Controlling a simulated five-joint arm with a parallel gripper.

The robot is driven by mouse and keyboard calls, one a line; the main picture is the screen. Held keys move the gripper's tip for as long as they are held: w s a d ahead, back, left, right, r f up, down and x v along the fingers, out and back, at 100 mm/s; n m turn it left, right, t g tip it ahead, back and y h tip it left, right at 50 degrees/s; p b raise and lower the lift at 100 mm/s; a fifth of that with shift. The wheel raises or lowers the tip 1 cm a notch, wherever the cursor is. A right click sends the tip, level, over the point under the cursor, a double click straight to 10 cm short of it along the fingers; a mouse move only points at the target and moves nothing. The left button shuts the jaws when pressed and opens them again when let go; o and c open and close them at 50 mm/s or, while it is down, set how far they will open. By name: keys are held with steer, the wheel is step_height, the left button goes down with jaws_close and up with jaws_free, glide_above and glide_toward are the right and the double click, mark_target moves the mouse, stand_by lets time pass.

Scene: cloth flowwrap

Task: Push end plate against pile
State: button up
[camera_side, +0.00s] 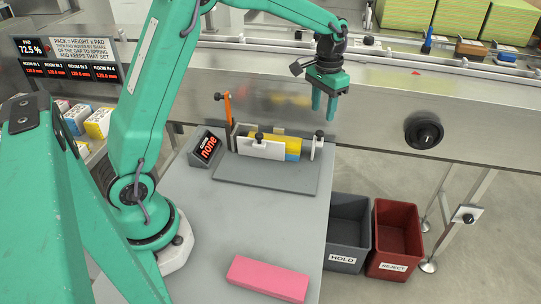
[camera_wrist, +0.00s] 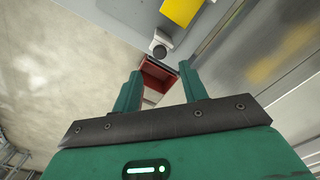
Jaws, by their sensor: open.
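The end plate (camera_side: 316,149) is a small white upright plate with a black knob at the right end of the grey fixture. In the wrist view its knobbed end (camera_wrist: 163,38) shows just beyond my fingers. The pile (camera_side: 292,147), yellow with some blue, stands on edge in the fixture to the plate's left, with a narrow gap apparently between them; its yellow part also shows in the wrist view (camera_wrist: 182,10). A white front plate hides part of the pile. My gripper (camera_side: 324,108) is open and empty, fingers down, above the end plate and apart from it.
A pink block (camera_side: 267,279) lies at the table's front. A small display (camera_side: 205,148) reading "none" and an orange post (camera_side: 228,108) stand left of the pile. HOLD (camera_side: 345,235) and REJECT (camera_side: 398,240) bins stand right of the table. A steel conveyor (camera_side: 380,105) runs behind.

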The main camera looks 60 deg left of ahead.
mark_target(320, 132)
steer(key=shift+f, duration=3.45)
steer(key=shift+c, duration=0.4)
jaws_close()
steer(key=shift+s+a, duration=2.3)
steer(key=shift+r, duration=0.1)
steer(key=shift+o, duration=0.4)
jaws_free()
